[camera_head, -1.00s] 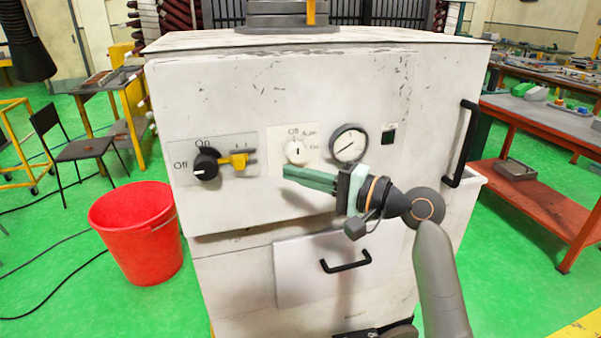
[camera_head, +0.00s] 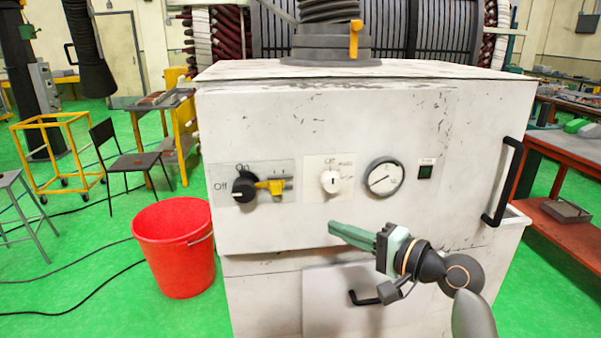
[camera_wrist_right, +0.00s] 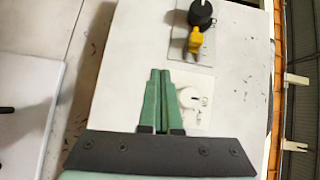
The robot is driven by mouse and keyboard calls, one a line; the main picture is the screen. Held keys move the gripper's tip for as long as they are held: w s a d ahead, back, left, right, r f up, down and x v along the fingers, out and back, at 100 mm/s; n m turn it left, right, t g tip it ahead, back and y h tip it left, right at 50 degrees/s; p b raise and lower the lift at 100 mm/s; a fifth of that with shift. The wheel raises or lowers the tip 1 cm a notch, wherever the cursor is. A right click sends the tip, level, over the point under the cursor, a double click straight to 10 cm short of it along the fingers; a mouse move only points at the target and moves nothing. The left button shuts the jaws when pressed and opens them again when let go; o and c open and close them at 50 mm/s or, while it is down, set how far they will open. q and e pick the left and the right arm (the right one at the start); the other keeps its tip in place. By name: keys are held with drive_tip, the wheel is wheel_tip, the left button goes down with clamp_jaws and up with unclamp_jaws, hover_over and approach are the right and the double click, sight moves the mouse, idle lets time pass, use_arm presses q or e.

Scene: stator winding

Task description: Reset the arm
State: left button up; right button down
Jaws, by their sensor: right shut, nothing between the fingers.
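My right gripper (camera_head: 334,228) has green fingers that are shut and empty. In the head view it hangs in front of the white cabinet (camera_head: 290,115), below the white knob and the gauge. The fingers point left. In the right wrist view the closed fingers (camera_wrist_right: 159,74) point toward the panel, beside the white knob (camera_wrist_right: 189,97), which they partly cover. I cannot tell how far they are from the panel. My left gripper is not in view.
The cabinet front has a black rotary switch (camera_head: 243,187) with a yellow tab (camera_head: 274,186), a round gauge (camera_head: 384,177) and a black handle (camera_head: 503,182). A red bucket (camera_head: 174,250) stands at left on the green floor. A red workbench (camera_head: 572,160) is at right.

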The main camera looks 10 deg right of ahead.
drive_tip(key=s+d+f+n+g+h, duration=0.1)
drive_tip(key=s+f+h, duration=0.25)
drive_tip(key=f, duration=0.85)
drive_tip(key=s+d+f+n+h, duration=0.2)
drive_tip(key=s+f+h, duration=0.15)
drive_tip(key=f, duration=0.85)
drive_tip(key=s+f+n+g+h, duration=0.1)
drive_tip(key=s+f+n, duration=0.3)
drive_tip(key=s+f, duration=0.3)
drive_tip(key=s+f+n+g+h, duration=0.1)
drive_tip(key=s+f+n, duration=0.3)
drive_tip(key=s+f, duration=0.4)
drive_tip(key=s, duration=0.6)
drive_tip(key=shift+s+d+f, duration=0.15)
drive_tip(key=shift+d+f, duration=0.05)
drive_tip(key=c, duration=1.6)
unclamp_jaws()
